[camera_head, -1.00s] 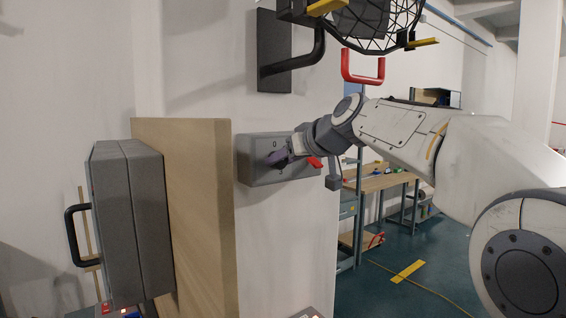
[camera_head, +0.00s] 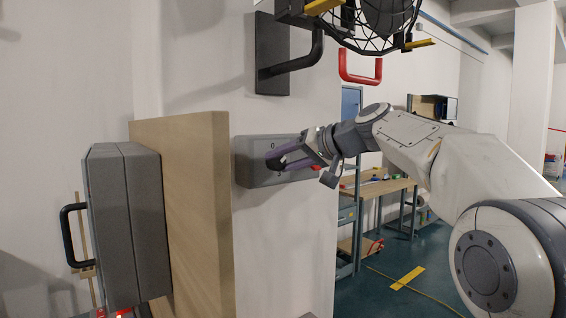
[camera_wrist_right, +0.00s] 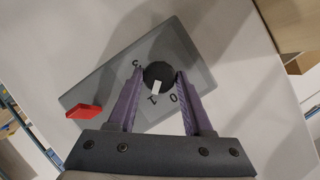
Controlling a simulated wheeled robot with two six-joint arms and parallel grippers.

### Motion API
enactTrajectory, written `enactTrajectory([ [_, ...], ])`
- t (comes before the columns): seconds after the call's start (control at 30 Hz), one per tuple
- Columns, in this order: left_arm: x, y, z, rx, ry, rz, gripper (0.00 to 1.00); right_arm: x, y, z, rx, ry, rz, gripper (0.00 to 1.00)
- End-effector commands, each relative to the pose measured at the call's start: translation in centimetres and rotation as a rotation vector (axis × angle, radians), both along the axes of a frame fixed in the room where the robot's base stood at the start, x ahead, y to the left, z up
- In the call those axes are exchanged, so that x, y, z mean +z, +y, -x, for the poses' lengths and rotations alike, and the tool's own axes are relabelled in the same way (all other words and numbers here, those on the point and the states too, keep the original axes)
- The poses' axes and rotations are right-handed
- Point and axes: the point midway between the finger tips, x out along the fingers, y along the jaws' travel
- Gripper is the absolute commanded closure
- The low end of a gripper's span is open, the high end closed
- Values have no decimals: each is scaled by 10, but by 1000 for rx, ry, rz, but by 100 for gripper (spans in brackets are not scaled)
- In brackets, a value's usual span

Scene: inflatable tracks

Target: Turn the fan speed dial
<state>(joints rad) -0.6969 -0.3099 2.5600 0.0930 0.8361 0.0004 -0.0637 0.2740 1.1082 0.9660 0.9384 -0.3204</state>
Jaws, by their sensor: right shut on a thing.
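The fan speed dial (camera_wrist_right: 158,74) is a round black knob with a white mark, set in the face of a grey control box (camera_wrist_right: 195,55). Numbers surround it, and the mark points toward the side with 1 and 0. My right gripper (camera_wrist_right: 160,73) has its two purple fingers on either side of the dial and is shut on it. In the head view the right gripper (camera_head: 272,158) reaches the grey box (camera_head: 250,177) from the right and hides most of the dial. My left gripper is not in view.
A wooden panel (camera_head: 190,200) and a grey case (camera_head: 125,220) stand close left of the box. A red lever (camera_wrist_right: 84,111) juts from the box.

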Motion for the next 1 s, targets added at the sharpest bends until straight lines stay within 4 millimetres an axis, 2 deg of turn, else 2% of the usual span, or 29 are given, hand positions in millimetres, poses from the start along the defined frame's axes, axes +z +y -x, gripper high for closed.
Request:
enactTrajectory([
  [0.47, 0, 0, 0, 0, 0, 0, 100, 1, -1, -1, -4, 6, -11, 100],
  [0.5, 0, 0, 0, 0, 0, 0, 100, 1, -1, -1, -4, 5, -11, 34],
  [0.53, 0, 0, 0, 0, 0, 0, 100, 1, -1, -1, -4, 6, -11, 23],
  [0.57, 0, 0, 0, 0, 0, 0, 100, 1, -1, -1, -4, 6, -11, 19],
  [0.87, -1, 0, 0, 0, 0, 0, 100, 0, -1, 0, -2, 6, -10, 19],
  [1.0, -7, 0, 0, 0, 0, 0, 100, 3, -10, 7, -3, 3, -11, 19],
])
